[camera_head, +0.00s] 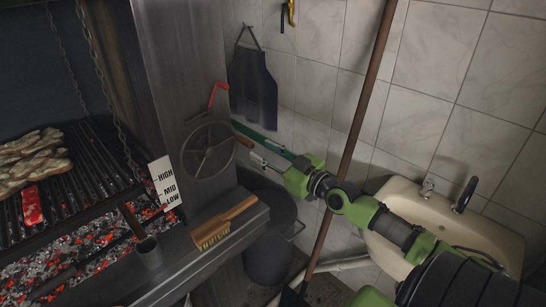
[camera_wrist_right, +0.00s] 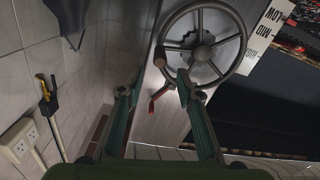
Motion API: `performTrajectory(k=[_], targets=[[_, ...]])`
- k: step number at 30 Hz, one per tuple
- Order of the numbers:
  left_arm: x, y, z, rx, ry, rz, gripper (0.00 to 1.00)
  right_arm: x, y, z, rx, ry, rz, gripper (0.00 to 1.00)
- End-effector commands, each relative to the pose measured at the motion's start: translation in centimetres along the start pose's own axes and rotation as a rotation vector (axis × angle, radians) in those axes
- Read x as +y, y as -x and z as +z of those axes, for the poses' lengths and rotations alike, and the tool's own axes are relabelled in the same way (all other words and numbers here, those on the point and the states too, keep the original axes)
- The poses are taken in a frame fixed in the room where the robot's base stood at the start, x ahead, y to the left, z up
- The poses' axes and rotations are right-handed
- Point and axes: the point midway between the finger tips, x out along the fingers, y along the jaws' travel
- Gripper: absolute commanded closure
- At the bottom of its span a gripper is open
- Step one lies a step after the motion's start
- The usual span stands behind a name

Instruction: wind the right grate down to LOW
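The grey handwheel (camera_head: 208,150) is on the steel post beside the grill, with a wooden knob (camera_head: 243,141) on its right rim. The wheel (camera_wrist_right: 201,45), knob (camera_wrist_right: 160,56) and red handle (camera_wrist_right: 158,96) also show in the right wrist view. My right gripper (camera_wrist_right: 153,82) is open, its fingers pointing at the wheel and knob; I cannot tell whether they touch. The grate (camera_head: 85,165) is over the embers, beside the HIGH/MID/LOW plate (camera_head: 165,183). My left gripper is not in view.
Meat strips (camera_head: 33,160) and a red piece (camera_head: 32,206) lie on the grate over glowing embers (camera_head: 85,255). A wooden brush (camera_head: 224,223) is on the ledge. A dark bin (camera_head: 270,250), a leaning pole (camera_head: 350,130) and a sink (camera_head: 515,240) are to the right.

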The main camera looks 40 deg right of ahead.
Motion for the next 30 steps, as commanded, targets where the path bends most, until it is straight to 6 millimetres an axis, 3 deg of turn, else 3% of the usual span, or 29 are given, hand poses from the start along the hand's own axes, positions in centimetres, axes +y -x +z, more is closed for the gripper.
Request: performTrajectory(k=[9, 30], targets=[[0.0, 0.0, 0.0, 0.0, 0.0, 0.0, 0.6, 0.0, 2.6, 0.0, -0.001, 0.001, 0.0, 0.67], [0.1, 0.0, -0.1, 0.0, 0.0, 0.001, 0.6, 0.0, 2.8, -0.1, 0.001, 0.001, 0.0, 0.67]])
